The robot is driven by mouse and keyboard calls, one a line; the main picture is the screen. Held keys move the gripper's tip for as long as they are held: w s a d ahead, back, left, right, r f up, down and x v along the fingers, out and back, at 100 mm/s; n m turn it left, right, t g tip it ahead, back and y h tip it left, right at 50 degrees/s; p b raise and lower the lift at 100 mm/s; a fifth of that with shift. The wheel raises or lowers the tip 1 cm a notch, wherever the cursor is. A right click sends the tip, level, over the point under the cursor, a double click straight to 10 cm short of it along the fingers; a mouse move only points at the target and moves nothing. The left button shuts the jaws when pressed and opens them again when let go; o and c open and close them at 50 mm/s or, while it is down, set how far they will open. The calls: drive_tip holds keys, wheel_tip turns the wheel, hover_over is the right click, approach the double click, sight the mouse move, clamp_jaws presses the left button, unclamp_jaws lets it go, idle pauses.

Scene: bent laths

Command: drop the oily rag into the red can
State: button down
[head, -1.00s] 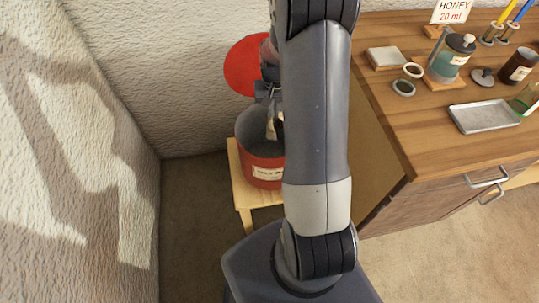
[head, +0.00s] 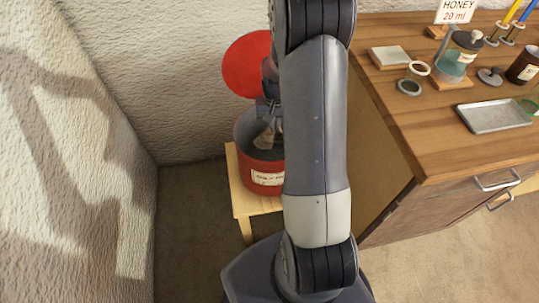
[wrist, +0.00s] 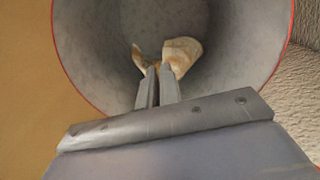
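The red can (head: 262,180) stands open on a small wooden stand, with a pale label on its front and a grey inside. Its red rim and grey inner wall (wrist: 95,50) fill much of the wrist view. My gripper (wrist: 158,75) points down into the can's mouth, its two fingers close together. It is shut on the oily rag (wrist: 181,54), a crumpled cream and brown cloth that sticks out on both sides of the fingertips. In the head view the rag (head: 266,138) hangs within the can's opening, partly hidden by my arm.
The can's round red lid (head: 247,66) stands raised behind it. The wooden stand (head: 240,190) is close to the white wall. At the right, a wooden cabinet (head: 440,130) carries jars, a metal tray (head: 495,116) and a honey sign (head: 455,12).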

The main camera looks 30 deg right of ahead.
drive_tip(key=c, duration=1.5)
unclamp_jaws()
drive_tip(key=shift+c, duration=0.2)
drive_tip(key=shift+o, duration=0.4)
drive_tip(key=o, duration=0.5)
drive_tip(key=shift+o, duration=0.6)
drive_tip(key=o, duration=0.6)
drive_tip(key=shift+c, duration=0.2)
drive_tip(key=shift+r, duration=0.1)
wheel_tip(320, 180, up, 5)
drive_tip(key=p, duration=0.4)
drive_tip(key=shift+r, duration=0.2)
